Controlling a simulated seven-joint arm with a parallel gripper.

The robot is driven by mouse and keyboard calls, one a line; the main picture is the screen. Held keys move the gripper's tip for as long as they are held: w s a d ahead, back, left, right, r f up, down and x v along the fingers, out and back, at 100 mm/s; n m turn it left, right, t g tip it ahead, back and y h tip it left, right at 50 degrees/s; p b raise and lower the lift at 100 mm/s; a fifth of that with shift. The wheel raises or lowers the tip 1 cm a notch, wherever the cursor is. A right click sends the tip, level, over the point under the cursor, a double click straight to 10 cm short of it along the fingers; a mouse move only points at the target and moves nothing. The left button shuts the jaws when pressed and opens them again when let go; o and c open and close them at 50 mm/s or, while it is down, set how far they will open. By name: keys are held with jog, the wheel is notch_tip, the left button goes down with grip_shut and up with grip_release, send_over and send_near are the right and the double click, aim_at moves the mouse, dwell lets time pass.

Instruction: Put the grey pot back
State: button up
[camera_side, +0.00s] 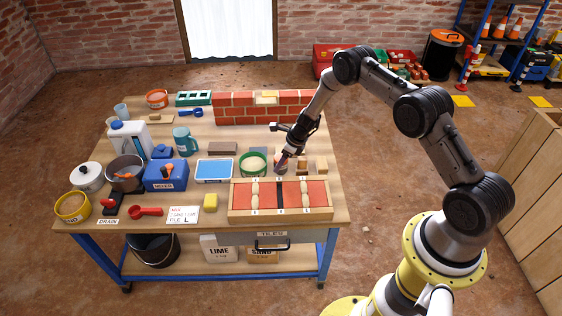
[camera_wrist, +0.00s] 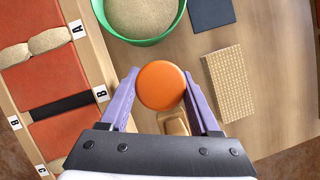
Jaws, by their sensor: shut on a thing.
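My gripper (camera_wrist: 160,98) has its purple fingers on either side of a round thing with an orange top (camera_wrist: 161,85). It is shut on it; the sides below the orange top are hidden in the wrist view. In the side view my gripper (camera_side: 283,160) is at the back edge of the red-panelled tray (camera_side: 234,209), right of the green sand bowl (camera_side: 242,170). A grey-brown pot (camera_side: 126,161) stands at the table's left, beside a white lidded pot (camera_side: 86,180). I cannot tell whether the held thing is a grey pot.
A tan textured block (camera_wrist: 229,85) and a dark flat square (camera_wrist: 211,12) lie near my gripper. A small tan block (camera_wrist: 173,122) shows just below the held thing. A low brick wall (camera_side: 235,110) stands at the back. A blue mixer box (camera_side: 160,182) is at left.

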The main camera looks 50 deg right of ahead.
jog(key=shift+w+f, duration=0.1)
jog(key=o, duration=1.4)
jog(key=shift+f, duration=0.1)
